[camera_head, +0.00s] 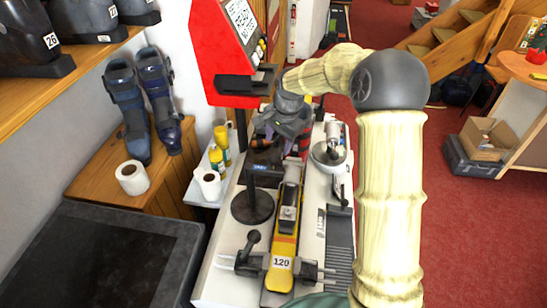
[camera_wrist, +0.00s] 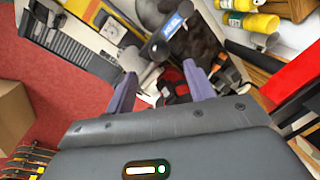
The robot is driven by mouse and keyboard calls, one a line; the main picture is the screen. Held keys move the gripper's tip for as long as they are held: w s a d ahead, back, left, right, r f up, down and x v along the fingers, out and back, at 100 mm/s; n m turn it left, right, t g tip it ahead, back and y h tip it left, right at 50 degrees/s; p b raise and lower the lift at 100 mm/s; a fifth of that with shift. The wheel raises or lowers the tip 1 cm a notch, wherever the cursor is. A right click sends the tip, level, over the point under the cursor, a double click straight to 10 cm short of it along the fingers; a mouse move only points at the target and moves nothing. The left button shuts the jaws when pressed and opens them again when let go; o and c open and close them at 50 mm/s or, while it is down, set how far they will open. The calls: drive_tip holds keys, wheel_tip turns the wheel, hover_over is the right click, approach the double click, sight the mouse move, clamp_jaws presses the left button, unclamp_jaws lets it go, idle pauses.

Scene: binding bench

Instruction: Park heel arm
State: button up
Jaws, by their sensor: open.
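A white binding bench (camera_head: 228,285) carries a yellow ski (camera_head: 281,262) marked 120, with a grey binding part on it. A dark bar with a blue label (camera_head: 261,167) sits at the bench's far end; it also shows in the wrist view (camera_wrist: 172,24). I cannot tell for sure which part is the heel arm. My gripper (camera_head: 283,126) is over the far end of the bench, partly hidden by its own wrist. In the wrist view, its two fingers (camera_wrist: 158,78) are apart, with red and dark parts behind them. No grasp shows.
A black round-based stand (camera_head: 252,206) and a dark knobbed lever (camera_head: 251,242) stand left of the ski. A round metal device (camera_head: 328,153) is at the right. Yellow bottles (camera_head: 220,145), paper rolls (camera_head: 208,183) and a red display (camera_head: 228,45) border the left. Red floor lies right.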

sight(275, 156)
drive_tip(key=f+p, duration=0.1)
drive_tip(key=f, duration=0.2)
drive_tip(key=w+a+f, duration=0.1)
drive_tip(key=f, duration=0.2)
drive_tip(key=f+p, duration=0.1)
drive_tip(key=f, duration=0.2)
drive_tip(key=shift+w+a+f+p, duration=0.15)
drive_tip(key=shift+f+p, duration=0.1)
drive_tip(key=shift+p, duration=0.1)
clamp_jaws()
